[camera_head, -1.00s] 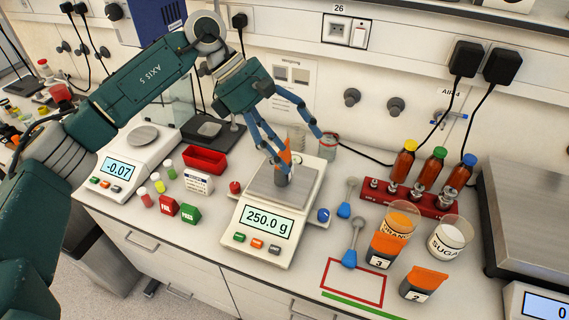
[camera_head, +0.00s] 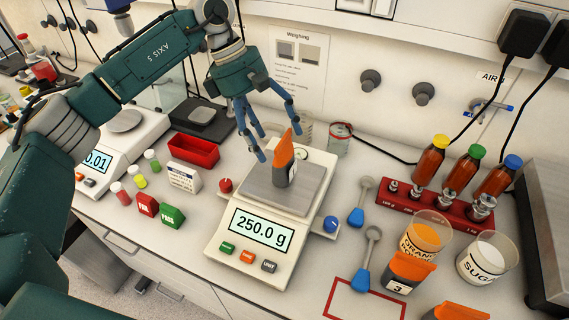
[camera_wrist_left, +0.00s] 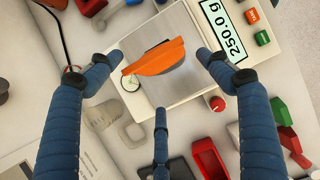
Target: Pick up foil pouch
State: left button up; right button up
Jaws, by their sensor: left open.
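The foil pouch (camera_head: 284,162), grey with an orange top, stands upright on the pan (camera_head: 310,188) of the middle scale, which reads 250.0 g. My left gripper (camera_head: 278,141) is open and empty, just above and behind the pouch. In the left wrist view the pouch (camera_wrist_left: 153,60) lies below and between the spread blue fingers (camera_wrist_left: 160,75), with no finger seen closed on it. The pouch's lower body is mostly hidden there by its orange top. My right gripper is not in view.
Two more orange-topped pouches, one labelled 3 (camera_head: 398,283), stand at the front right near beakers of orange powder (camera_head: 425,238) and sugar (camera_head: 487,262). A red tray (camera_head: 193,150) and small boxes stand left of the scale.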

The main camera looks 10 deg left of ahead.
aim_at(282, 160)
pick_arm(q)
jog(key=shift+s+d+f+p, duration=0.2)
jog(key=shift+s+d+f, duration=0.1)
jog(key=shift+f, duration=0.3)
jog(key=shift+s+d+f+p, duration=0.2)
jog(key=shift+d+f, duration=0.1)
jog(key=shift+f, duration=0.25)
jog(key=p+x, duration=0.3)
jog(key=x, duration=0.1)
jog(key=shift+f, duration=0.15)
jog(key=shift+d+f, duration=0.15)
jog(key=shift+f, duration=0.35)
jog(key=c, duration=1.9)
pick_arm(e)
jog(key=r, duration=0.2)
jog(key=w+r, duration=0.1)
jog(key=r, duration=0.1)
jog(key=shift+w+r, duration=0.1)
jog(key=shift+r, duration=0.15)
